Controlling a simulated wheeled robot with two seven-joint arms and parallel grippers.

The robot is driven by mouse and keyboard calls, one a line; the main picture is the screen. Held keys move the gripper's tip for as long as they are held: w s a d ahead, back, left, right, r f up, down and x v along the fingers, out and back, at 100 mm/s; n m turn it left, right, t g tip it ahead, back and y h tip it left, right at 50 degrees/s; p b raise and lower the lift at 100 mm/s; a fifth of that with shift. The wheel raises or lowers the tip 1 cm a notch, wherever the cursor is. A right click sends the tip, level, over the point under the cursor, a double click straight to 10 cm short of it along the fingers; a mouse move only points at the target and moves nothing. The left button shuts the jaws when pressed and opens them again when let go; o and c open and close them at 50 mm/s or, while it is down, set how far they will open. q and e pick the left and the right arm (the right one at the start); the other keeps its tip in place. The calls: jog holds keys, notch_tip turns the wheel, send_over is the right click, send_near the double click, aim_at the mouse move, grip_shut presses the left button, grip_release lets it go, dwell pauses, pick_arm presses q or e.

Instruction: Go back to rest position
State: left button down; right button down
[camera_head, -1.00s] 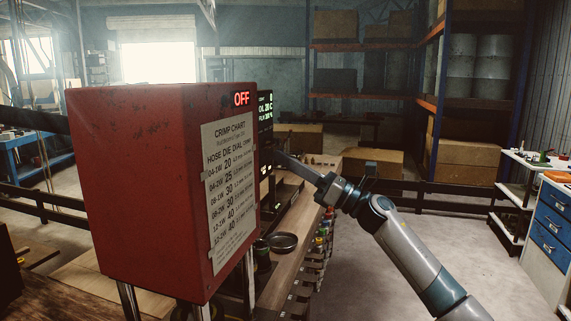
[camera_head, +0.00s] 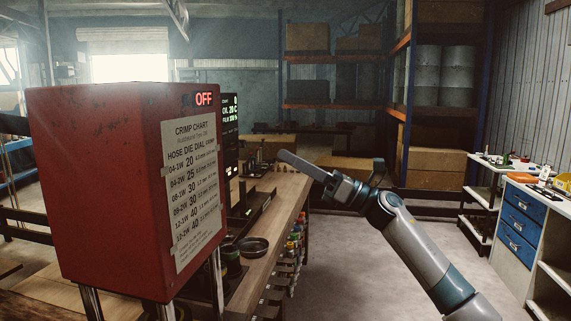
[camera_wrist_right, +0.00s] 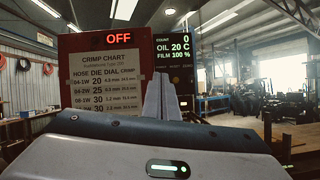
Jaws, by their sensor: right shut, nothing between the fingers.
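My right arm comes in from the lower right in the head view. Its right gripper (camera_head: 290,160) points left over the workbench edge, its fingers together and empty. In the right wrist view the closed fingers (camera_wrist_right: 161,98) stand upright in front of the crimper. The red crimper (camera_head: 125,190) stands at the left with an OFF display (camera_head: 204,99) and a paper crimp chart (camera_head: 189,190). A dark display panel (camera_head: 230,135) beside it reads OIL 20 C and FILM 100 %. The gripper is apart from the crimper. My left gripper does not show.
A wooden workbench (camera_head: 272,215) runs behind the crimper, with a dark round dish (camera_head: 253,246) on it and several bottles along its side. Shelves with boxes (camera_head: 440,160) stand at the back. A white cabinet with blue drawers (camera_head: 522,222) is at the right. The floor between is clear.

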jog(key=shift+w+f, duration=0.1)
